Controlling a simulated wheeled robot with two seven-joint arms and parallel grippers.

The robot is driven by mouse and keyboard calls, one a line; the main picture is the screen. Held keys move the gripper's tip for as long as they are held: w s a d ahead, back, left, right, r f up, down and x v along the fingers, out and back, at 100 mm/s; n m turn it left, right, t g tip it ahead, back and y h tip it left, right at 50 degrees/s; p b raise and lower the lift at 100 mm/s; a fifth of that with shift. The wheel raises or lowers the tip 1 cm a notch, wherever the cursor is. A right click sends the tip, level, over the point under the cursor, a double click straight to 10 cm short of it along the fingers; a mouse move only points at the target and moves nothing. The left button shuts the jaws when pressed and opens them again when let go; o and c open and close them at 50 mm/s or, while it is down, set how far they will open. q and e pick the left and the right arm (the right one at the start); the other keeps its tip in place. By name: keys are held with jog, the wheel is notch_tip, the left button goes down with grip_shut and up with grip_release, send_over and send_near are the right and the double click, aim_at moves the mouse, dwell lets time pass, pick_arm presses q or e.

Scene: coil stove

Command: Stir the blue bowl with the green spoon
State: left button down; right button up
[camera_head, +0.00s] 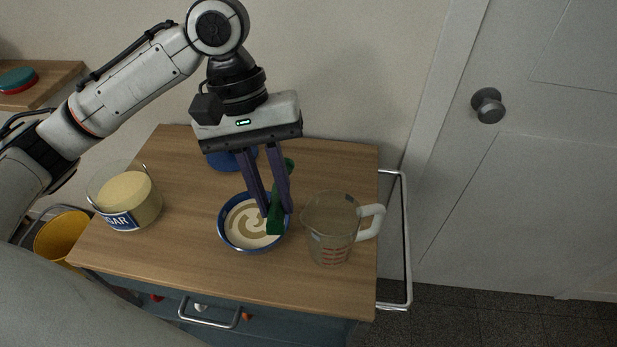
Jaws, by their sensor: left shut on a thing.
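A blue-rimmed bowl (223,232) stands upright on the wooden-topped cart, holding a cream mixture with a brown swirl. My left gripper (272,212) reaches down from above, its fingers over the right side of the bowl. It is shut on the green spoon (276,224). The spoon's lower end is at the bowl's right side, over or in the mixture; I cannot tell how deep. Part of the spoon is hidden behind the fingers. My right gripper is not in view.
A measuring jug (331,240) stands close to the bowl's right. A blue round thing (222,161) lies behind the bowl, partly hidden. A metal rail (406,240) runs along the right side.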

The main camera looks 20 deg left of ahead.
aim_at(272, 214)
pick_arm(q)
jog(key=s+d+r+n+t+h, duration=0.2)
jog(key=s+d+r+n+h, duration=0.15)
jog(key=r+n, duration=0.5)
jog(key=shift+n+h, duration=0.25)
jog(key=shift+n, duration=0.5)
jog(key=shift+w+a+f, duration=0.15)
jog(key=shift+w+f, duration=0.05)
jog(key=shift+f, duration=0.95)
jog(key=shift+w+a+f, duration=0.15)
jog(key=shift+a+f, duration=0.05)
jog(key=shift+f, duration=0.9)
jog(key=shift+w+a+f, duration=0.15)
jog(key=shift+w+f, duration=0.05)
jog(key=shift+f, duration=0.95)
jog(key=shift+a+f, duration=0.15)
jog(key=shift+f, duration=1.8)
jog(key=shift+s, duration=0.1)
